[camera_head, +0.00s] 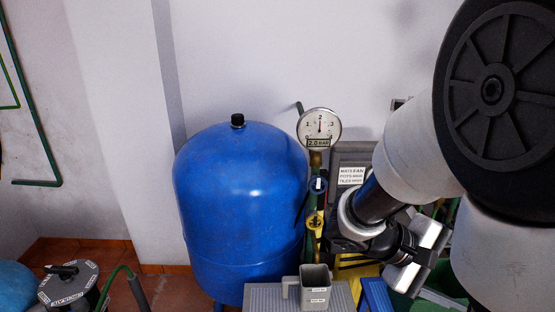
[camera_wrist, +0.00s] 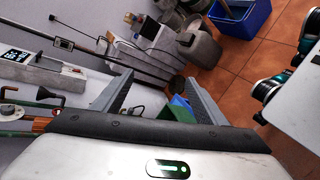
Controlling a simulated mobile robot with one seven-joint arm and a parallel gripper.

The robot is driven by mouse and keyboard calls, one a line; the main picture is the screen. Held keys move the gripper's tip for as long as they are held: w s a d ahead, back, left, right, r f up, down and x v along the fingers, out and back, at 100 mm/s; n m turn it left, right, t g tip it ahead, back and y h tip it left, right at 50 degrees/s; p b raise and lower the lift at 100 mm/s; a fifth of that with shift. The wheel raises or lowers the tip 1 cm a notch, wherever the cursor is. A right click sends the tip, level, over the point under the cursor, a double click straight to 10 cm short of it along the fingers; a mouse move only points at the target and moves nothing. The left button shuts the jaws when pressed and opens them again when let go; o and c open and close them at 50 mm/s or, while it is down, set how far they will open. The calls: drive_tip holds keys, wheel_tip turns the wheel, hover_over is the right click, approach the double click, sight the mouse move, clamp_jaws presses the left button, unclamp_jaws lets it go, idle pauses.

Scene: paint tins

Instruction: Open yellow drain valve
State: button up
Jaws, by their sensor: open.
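The yellow drain valve (camera_head: 315,222) is on a vertical pipe just right of the big blue tank (camera_head: 240,200). The gauge label reads 2.0 bar. A grey jug (camera_head: 315,286) stands below the yellow valve. My gripper (camera_wrist: 158,82) is open, with nothing between its fingers in the wrist view. In the head view it is right of the yellow valve and apart from it; its fingertips are hard to make out there. I cannot identify the yellow valve in the wrist view.
The jug stands on a grey ribbed surface (camera_head: 270,297). A printed sign (camera_head: 352,175) is behind my wrist. A lidded container (camera_head: 68,285) is at lower left. The wrist view shows a blue bucket (camera_wrist: 240,18) on the tiled floor (camera_wrist: 230,70).

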drive_tip(key=w+n+t+h, duration=0.6)
drive_tip(key=w+n+t, duration=0.1)
drive_tip(key=w, duration=0.5)
drive_tip(key=n+t+y+b, duration=0.1)
drive_tip(key=n+t+y, duration=1.2)
drive_tip(key=n+y, duration=0.55)
approach(315, 224)
drive_tip(key=w, duration=1.1)
drive_tip(key=shift+a, duration=0.1)
drive_tip(key=c, duration=1)
drive_tip(key=shift+r+n, duration=0.1)
drive_tip(key=shift+n, duration=0.15)
drive_tip(key=shift+c, duration=0.2)
